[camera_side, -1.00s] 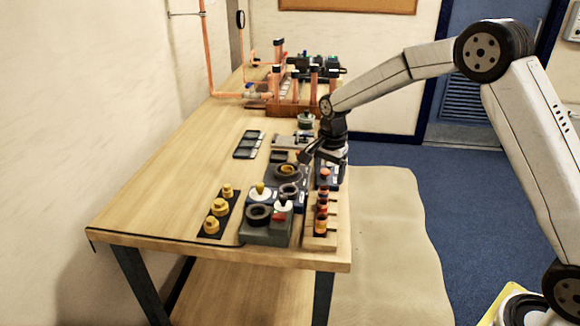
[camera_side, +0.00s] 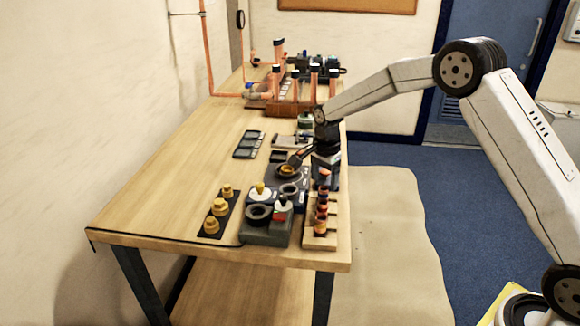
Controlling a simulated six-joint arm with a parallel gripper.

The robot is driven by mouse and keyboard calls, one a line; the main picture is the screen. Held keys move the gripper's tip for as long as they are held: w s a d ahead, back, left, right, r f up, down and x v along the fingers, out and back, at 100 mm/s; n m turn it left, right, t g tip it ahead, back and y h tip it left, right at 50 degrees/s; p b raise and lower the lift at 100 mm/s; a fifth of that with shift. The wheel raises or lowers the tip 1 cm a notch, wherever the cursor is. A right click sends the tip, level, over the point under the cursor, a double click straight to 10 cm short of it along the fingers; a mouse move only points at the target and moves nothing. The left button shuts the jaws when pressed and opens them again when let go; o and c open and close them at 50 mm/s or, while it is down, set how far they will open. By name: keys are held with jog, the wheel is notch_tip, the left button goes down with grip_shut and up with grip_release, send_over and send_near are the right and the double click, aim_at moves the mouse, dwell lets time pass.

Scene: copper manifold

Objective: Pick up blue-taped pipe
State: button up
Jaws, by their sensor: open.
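Several upright copper pipes (camera_side: 314,82) with dark tops stand in a brown rack (camera_side: 285,109) toward the far end of the bench. I cannot make out blue tape on any of them, so I cannot tell which is the blue-taped pipe. My gripper (camera_side: 310,160) points down over the right side of the bench, nearer the camera than the rack. It is open, with one finger reaching left toward a round dark fixture with a yellow-orange centre (camera_side: 287,171). I see nothing between the fingers; whether they touch the fixture is unclear.
A grey station with black and red parts (camera_side: 268,228) and a wooden stand of orange-and-dark pieces (camera_side: 320,222) fill the near right. Yellow fittings (camera_side: 218,207) sit on a dark strip. Dark trays (camera_side: 249,144) lie mid-bench. The left side of the wooden bench (camera_side: 165,185) is clear.

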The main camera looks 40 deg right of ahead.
aim_at(324, 188)
jog(key=shift+f, duration=0.15)
jog(key=shift+f, duration=2.45)
grip_shut()
